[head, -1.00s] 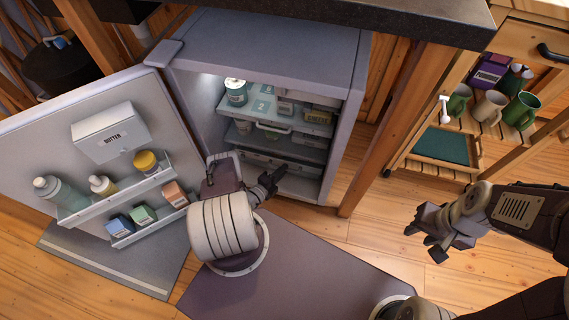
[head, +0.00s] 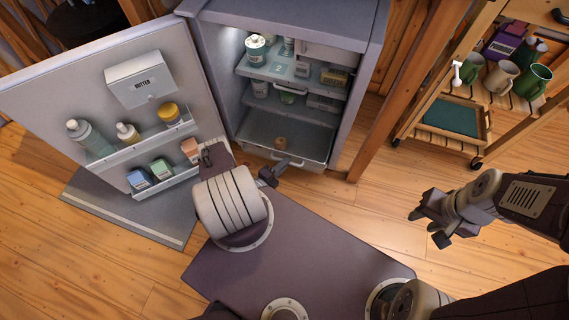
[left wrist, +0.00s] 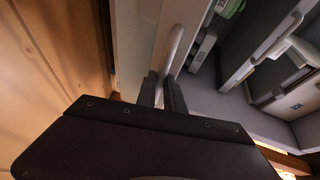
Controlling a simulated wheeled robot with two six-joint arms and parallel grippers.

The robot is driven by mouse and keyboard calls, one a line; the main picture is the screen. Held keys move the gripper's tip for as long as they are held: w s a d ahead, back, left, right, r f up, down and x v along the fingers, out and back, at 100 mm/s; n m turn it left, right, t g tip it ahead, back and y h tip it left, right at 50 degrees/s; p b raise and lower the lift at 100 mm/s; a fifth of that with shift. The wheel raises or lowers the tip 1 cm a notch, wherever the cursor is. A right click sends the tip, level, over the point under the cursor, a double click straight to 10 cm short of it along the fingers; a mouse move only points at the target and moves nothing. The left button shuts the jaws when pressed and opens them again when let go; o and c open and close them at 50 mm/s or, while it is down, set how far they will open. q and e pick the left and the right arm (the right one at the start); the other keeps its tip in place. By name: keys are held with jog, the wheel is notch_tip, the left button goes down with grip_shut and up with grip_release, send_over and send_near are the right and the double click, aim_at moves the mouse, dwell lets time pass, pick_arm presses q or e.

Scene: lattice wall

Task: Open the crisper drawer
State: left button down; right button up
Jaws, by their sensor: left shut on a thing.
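The crisper drawer (head: 262,151) is at the bottom of the open fridge (head: 270,20) and is pulled out toward me. Its inside shows, with a small brown thing (head: 281,143) in it. My left gripper (head: 284,168) is at the drawer's front, shut on its handle. In the left wrist view, the two dark fingers (left wrist: 163,88) sit on either side of the pale handle bar (left wrist: 175,45). My right gripper (head: 421,222) is off to the right over the floor, empty, with its fingers apart.
The fridge door (head: 60,100) stands wide open at the left, with a butter box (head: 140,80) and bottles. Jars stand on the fridge shelves (head: 290,72) above the drawer. A wooden post (head: 385,95) and a cart with mugs (head: 535,80) are at the right.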

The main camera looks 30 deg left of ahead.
pick_arm(q)
jog(key=c, duration=1.5)
grip_release()
jog(key=shift+o, duration=0.2)
jog(key=p+v, duration=0.2)
jog(key=v, duration=0.7)
jog(key=shift+p, duration=0.3)
jog(key=shift+a, duration=0.1)
